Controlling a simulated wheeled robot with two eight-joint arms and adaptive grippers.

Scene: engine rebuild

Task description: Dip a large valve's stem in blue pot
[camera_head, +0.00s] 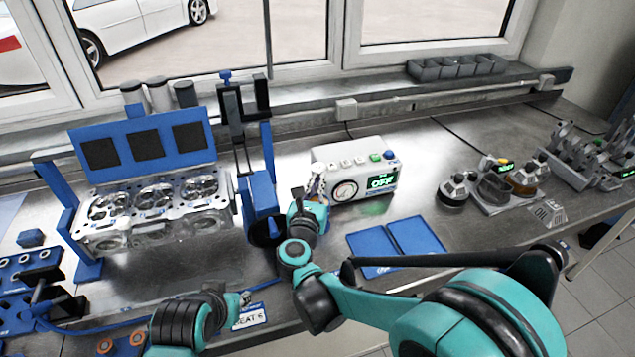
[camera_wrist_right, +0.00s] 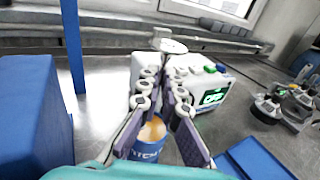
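My right gripper (camera_head: 318,180) is in the middle of the bench, in front of the white compressor box. In the right wrist view its fingers (camera_wrist_right: 163,85) are closed in around a valve, whose pale round head (camera_wrist_right: 172,46) shows beyond the fingertips. The stem is mostly hidden between the fingers. A blue pot (camera_wrist_right: 148,153) with tan contents stands below and between the fingers. Whether the stem touches the contents cannot be told. In the head view my right arm hides most of the pot. My left gripper (camera_head: 245,298) is low at the front, by the SEAT 6 label; its opening is unclear.
The white box (camera_head: 340,160) with a gauge and green display stands just behind. A blue stand (camera_head: 262,190) is left of my right gripper, and the cylinder head (camera_head: 150,205) further left. Blue pads (camera_head: 415,236) lie to the right.

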